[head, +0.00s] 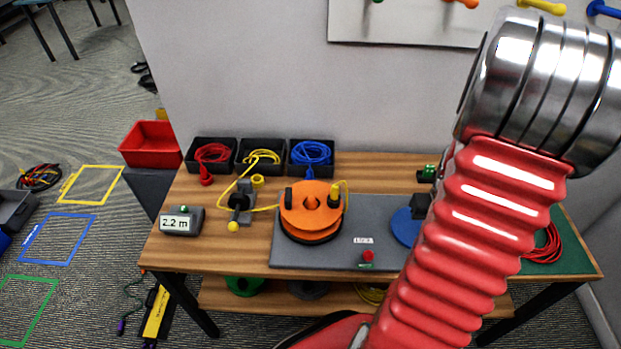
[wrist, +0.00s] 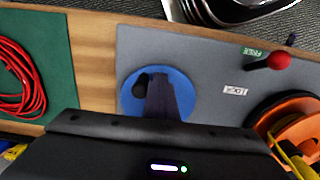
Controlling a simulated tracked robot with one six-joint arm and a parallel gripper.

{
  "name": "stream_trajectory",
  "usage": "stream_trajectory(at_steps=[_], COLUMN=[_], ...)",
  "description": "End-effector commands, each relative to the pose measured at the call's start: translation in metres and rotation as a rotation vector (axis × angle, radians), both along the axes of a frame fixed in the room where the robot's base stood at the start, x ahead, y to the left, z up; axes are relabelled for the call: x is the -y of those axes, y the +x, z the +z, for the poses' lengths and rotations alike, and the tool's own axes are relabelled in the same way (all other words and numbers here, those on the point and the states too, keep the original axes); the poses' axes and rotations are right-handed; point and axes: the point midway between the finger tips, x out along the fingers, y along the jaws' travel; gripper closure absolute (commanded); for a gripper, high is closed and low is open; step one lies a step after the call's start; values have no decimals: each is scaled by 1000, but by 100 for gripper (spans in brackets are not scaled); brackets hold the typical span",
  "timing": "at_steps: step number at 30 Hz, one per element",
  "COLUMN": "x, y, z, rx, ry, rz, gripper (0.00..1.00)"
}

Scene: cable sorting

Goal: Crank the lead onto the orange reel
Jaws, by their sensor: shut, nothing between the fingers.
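The orange reel (head: 325,214) lies flat on the grey plate (head: 385,264) on the bench. The yellow lead (head: 264,208) runs from a black bin, through a dark guide (head: 241,197), to the reel, where a yellow part (head: 335,193) stands on the rim. The blue disc (head: 401,228) is partly hidden by my arm in the head view. In the wrist view the blue disc (wrist: 181,84) carries a dark knob (wrist: 141,82). My gripper (wrist: 165,82) is shut and empty, its fingers over the disc; contact cannot be told. The orange reel (wrist: 268,107) is partly visible there.
A meter (head: 181,221) reads 2.2 m. Black bins with red, yellow and blue cables line the back. Red cable (head: 546,245) lies on a green mat (head: 577,257) at right. A red bin (head: 150,143) stands left.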

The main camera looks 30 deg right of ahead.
Motion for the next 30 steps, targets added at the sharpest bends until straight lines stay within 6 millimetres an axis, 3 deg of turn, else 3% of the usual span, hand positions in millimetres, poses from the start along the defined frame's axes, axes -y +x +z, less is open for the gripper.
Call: stream_trajectory(at_steps=[8,30], x=[6,5], y=[-3,-2], z=[3,55], rx=[-1,1], ry=[-4,-4], rz=[-1,0], gripper=[100,100])
